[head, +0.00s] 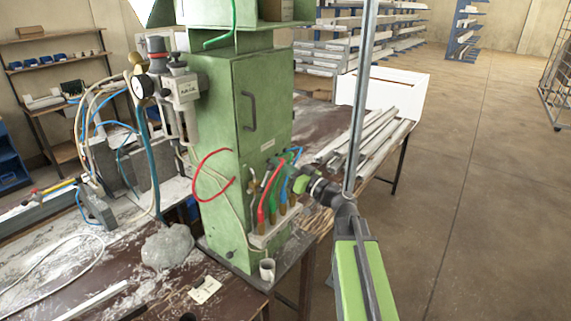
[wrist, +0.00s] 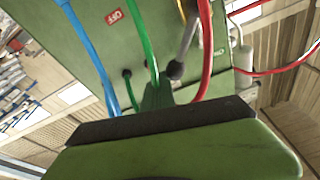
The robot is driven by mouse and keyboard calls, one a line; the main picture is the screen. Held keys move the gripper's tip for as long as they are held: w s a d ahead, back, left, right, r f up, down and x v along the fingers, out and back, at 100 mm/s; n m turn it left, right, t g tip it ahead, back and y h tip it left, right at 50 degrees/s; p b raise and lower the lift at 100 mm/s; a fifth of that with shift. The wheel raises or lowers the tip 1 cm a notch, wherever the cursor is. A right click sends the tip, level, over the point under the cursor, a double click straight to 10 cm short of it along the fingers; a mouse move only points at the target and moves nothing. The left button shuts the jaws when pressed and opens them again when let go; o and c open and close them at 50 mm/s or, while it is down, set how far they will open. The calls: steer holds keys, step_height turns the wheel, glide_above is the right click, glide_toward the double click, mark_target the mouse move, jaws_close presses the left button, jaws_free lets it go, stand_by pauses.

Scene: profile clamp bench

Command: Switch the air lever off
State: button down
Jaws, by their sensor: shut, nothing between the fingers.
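The air lever (wrist: 187,46) shows in the wrist view as a grey rod with a dark round knob at its lower end, on the green cabinet face. A red OFF label (wrist: 114,17) is to its upper left. A pale label (wrist: 219,52) is to its right, partly hidden by a red hose. My gripper (wrist: 157,94) is shut and empty, its narrow dark green tips just left of and below the knob. I cannot tell whether they touch it. In the head view my gripper (head: 300,184) is at the cabinet's hose side, where I cannot make out the lever.
Blue (wrist: 88,50), green (wrist: 140,40) and red (wrist: 206,60) hoses pass close around my gripper. The green cabinet (head: 235,130) stands on a cluttered bench, with a white cup (head: 267,270) at its foot. Pale profiles (head: 375,140) lie behind. Open floor (head: 490,180) is to the right.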

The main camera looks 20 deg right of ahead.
steer(key=d+r+b+v, duration=0.1)
steer(key=b+v, duration=0.1)
steer(key=v, duration=0.8)
steer(key=shift+w+b, duration=0.3)
steer(key=shift+b, duration=0.05)
steer(key=shift+d, duration=0.1)
